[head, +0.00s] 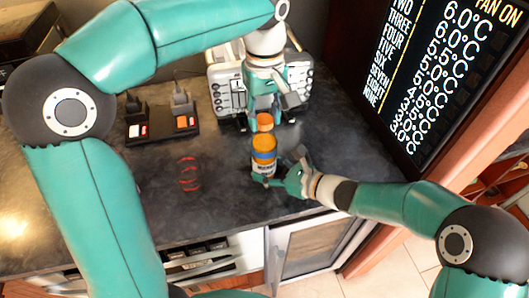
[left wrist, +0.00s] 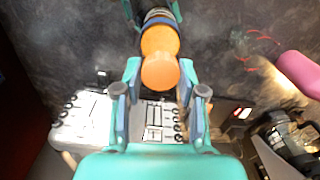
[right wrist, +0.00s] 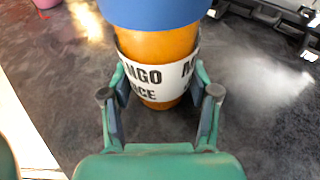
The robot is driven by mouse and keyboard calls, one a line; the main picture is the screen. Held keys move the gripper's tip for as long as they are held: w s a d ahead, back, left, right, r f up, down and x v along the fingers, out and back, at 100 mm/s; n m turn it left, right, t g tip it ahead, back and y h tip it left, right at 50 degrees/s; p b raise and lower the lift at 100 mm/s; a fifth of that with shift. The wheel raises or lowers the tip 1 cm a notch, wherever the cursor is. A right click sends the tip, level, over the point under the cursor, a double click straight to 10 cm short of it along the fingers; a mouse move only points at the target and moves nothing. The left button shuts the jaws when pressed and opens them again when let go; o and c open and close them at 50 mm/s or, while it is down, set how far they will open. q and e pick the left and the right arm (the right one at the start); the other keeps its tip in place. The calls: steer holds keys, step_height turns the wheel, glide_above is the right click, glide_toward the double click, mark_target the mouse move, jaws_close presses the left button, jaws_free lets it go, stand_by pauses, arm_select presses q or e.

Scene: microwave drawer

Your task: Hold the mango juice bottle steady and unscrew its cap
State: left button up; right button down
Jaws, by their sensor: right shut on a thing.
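The mango juice bottle (head: 264,156) stands upright on the dark counter, with an orange body, a blue band and a white label. The label (right wrist: 160,78) reads partly "NGO" in the right wrist view. My right gripper (head: 274,180) is shut around the lower bottle at the label, one finger on each side. The orange cap (head: 264,122) is at the bottle's top; it also shows in the left wrist view (left wrist: 160,73). My left gripper (head: 264,111) points down from above, open, its fingers on either side of the cap with small gaps.
A white appliance (head: 226,95) stands behind the bottle. A power strip with plugs (head: 146,130) lies at the back left. A clear glass with red rings (head: 190,175) stands left of the bottle. A display board (head: 440,70) is at the right. The counter's front edge is near.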

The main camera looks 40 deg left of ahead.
arm_select(q)
steer(key=shift+o, duration=1.2)
steer(key=shift+r, duration=2.5)
steer(key=shift+r+m, duration=0.8)
steer(key=shift+r, duration=0.35)
steer(key=shift+f, duration=3.8)
steer(key=shift+c, duration=0.2)
